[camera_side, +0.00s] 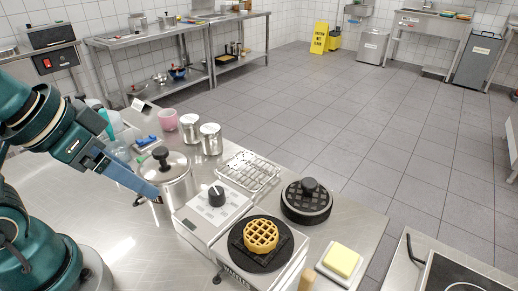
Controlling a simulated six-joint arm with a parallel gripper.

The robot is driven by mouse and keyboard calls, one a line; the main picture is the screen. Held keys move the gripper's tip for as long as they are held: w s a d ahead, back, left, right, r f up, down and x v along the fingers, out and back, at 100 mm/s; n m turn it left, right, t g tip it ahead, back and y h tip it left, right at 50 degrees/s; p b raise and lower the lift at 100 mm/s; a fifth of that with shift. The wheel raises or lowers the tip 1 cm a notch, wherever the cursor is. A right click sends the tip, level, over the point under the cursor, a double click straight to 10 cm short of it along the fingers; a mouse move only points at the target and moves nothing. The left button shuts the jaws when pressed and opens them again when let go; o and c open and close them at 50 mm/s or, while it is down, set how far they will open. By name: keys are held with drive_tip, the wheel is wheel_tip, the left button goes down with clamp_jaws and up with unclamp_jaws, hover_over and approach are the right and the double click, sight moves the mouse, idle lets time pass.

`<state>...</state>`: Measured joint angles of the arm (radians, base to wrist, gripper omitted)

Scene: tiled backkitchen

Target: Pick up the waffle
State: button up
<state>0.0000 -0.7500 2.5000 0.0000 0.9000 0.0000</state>
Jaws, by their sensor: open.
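The waffle (261,236) is round and golden with a grid pattern. It lies on the dark plate (246,261) of a waffle iron near the front of the steel table. My gripper (152,191) is at the left, pointing down and right, with its tips by the lidded steel pot (180,186). It is open and holds nothing that I can see. It is well apart from the waffle, up and to its left. Whether the tips touch the pot cannot be told from this view.
Between gripper and waffle stand the pot and a pale box with a black knob (217,196). A wire rack (248,171), a round black grid-topped piece (307,202) and yellow butter (341,260) on a white dish lie around. Steel canisters (210,139) and a pink bowl (168,120) stand behind.

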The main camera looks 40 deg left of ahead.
drive_tip(key=shift+o, duration=0.5)
drive_tip(key=w+a+r+t+y, duration=0.2)
drive_tip(key=w+a+r+t, duration=0.1)
drive_tip(key=w+r+t, duration=0.55)
drive_tip(key=w+d+r+m+h, duration=0.1)
drive_tip(key=w+r+m, duration=0.15)
drive_tip(key=w, duration=0.25)
drive_tip(key=m+g+h, duration=1)
drive_tip(key=m+h, duration=0.4)
hover_over(257, 231)
drive_tip(key=a, duration=0.3)
wheel_tip(257, 231, down, 9)
drive_tip(key=shift+n+g, duration=0.35)
drive_tip(key=shift+g, duration=0.5)
drive_tip(key=shift+s+a+f, duration=0.15)
drive_tip(key=shift+f, duration=2.1)
drive_tip(key=shift+s+a+f, duration=0.1)
drive_tip(key=shift+s+f, duration=0.05)
drive_tip(key=shift+f, duration=2.1)
drive_tip(key=f, duration=0.1)
drive_tip(key=d+f, duration=0.1)
drive_tip(key=f, duration=0.1)
drive_tip(key=shift+w+d+f, duration=0.1)
drive_tip(key=shift+d+f, duration=0.1)
drive_tip(key=shift+d, duration=0.2)
drive_tip(key=shift+w+d+f, duration=0.15)
drive_tip(key=shift+d+f, duration=0.05)
drive_tip(key=shift+d, duration=0.25)
drive_tip(key=c, duration=1.4)
